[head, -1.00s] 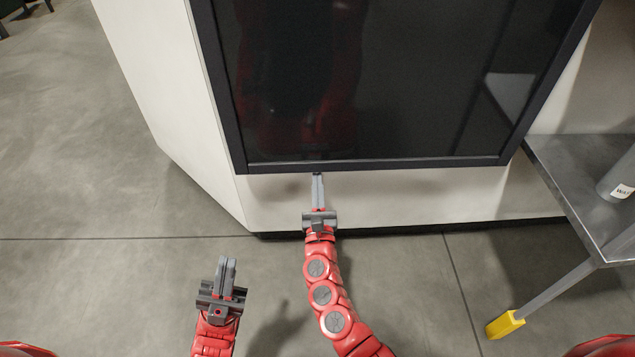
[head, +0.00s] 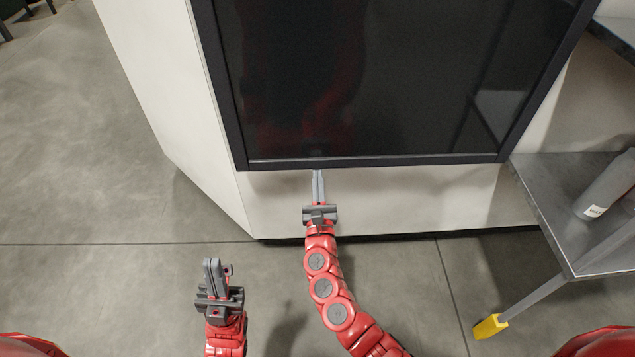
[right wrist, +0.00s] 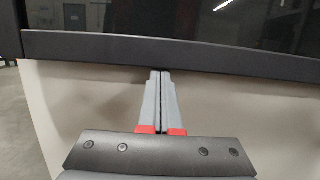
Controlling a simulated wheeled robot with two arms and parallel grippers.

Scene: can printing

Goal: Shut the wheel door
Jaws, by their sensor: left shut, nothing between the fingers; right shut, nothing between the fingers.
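The wheel door (head: 370,80) is a dark glass panel in a black frame on the front of a white machine. Its lower frame edge runs across the upper part of the head view, and the edge also shows in the right wrist view (right wrist: 90,47). My right gripper (head: 317,175) is shut and empty, its fingertips at the door's lower edge. In the right wrist view its fingertips (right wrist: 160,74) are just under that edge; whether they touch it I cannot tell. My left gripper (head: 211,262) is shut and empty, low over the floor at the left, apart from the door.
The white machine body (head: 160,90) extends left of and below the door. A grey metal table (head: 550,215) with a yellow foot (head: 489,326) stands at the right, with a grey cylinder (head: 608,188) on it. The concrete floor (head: 90,200) at the left is clear.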

